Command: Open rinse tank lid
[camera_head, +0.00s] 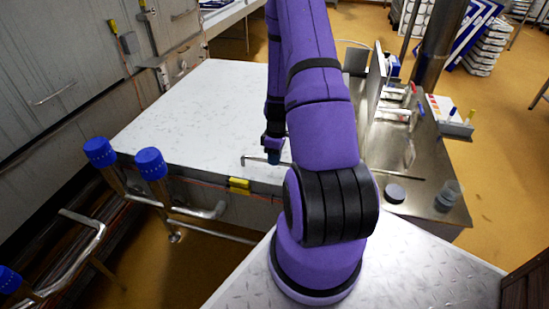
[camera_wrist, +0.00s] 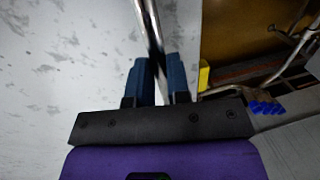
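The rinse tank lid (camera_head: 200,105) is a broad pale metal sheet, lying flat and closed in the head view. Its pale surface also fills the left of the wrist view (camera_wrist: 50,60). A thin metal handle bar (camera_head: 250,158) runs along its front edge. In the wrist view the bar (camera_wrist: 149,25) passes between my two blue fingers. My gripper (camera_head: 273,158) points down at the bar. Its fingers (camera_wrist: 160,80) are close together with the bar between them and look shut on it. My arm hides part of the lid's right side and the bar.
Pipes with blue caps (camera_head: 151,164) stand at the front left, and a yellow block (camera_head: 239,185) sits on the tank's front edge. A steel bench (camera_head: 425,180) with a cup (camera_head: 447,195) and upright panels lies to the right. A grey cabinet wall (camera_head: 60,70) borders the left.

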